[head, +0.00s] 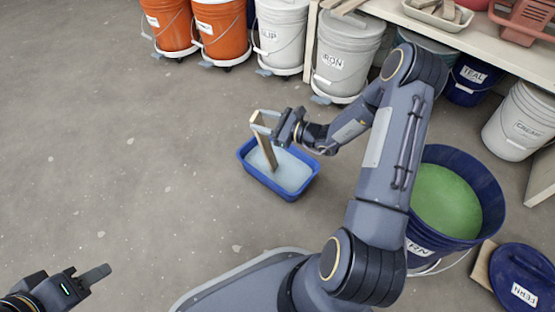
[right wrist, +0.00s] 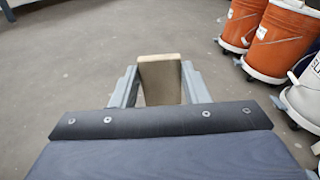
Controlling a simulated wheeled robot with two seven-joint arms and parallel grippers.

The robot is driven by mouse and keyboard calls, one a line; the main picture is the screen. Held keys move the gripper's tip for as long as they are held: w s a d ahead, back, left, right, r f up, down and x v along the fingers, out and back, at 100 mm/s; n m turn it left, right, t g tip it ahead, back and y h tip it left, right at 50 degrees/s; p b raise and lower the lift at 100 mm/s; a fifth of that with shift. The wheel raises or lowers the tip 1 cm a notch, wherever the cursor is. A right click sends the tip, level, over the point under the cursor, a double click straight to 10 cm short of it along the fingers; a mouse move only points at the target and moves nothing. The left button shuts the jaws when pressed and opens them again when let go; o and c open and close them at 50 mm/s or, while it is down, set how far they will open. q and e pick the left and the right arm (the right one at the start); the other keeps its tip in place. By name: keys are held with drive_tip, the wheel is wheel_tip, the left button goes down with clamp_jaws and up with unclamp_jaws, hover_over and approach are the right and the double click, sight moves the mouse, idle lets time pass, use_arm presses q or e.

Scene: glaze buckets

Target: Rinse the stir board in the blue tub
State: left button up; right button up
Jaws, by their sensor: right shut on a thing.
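The blue tub (head: 262,181) stands on the floor near the middle of the head view, with pale bluish liquid inside. The wooden stir board (head: 267,150) is tilted slightly, and its lower end appears to dip into the liquid. My right gripper (head: 262,121) is shut on the board's upper part, above the tub. In the right wrist view the board's top (right wrist: 161,78) shows between the two fingers. My left gripper (head: 98,274) is at the lower left, away from the tub; its finger gap is not clear.
A dark blue bucket of green glaze (head: 445,200) stands right of my right arm, with a blue lid (head: 522,278) beside it. Orange buckets (head: 219,30) and white buckets (head: 345,55) line the back. Floor left of the tub is clear.

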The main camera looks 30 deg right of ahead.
wheel_tip(320, 180, up, 10)
drive_tip(key=p, duration=0.7)
drive_tip(key=shift+w+a+f, duration=0.15)
drive_tip(key=shift+w+f, duration=0.05)
drive_tip(key=shift+w, duration=0.2)
drive_tip(key=shift+r, duration=0.15)
idle(0.6)
wheel_tip(320, 180, up, 5)
drive_tip(key=p, duration=0.3)
drive_tip(key=shift+p, duration=0.35)
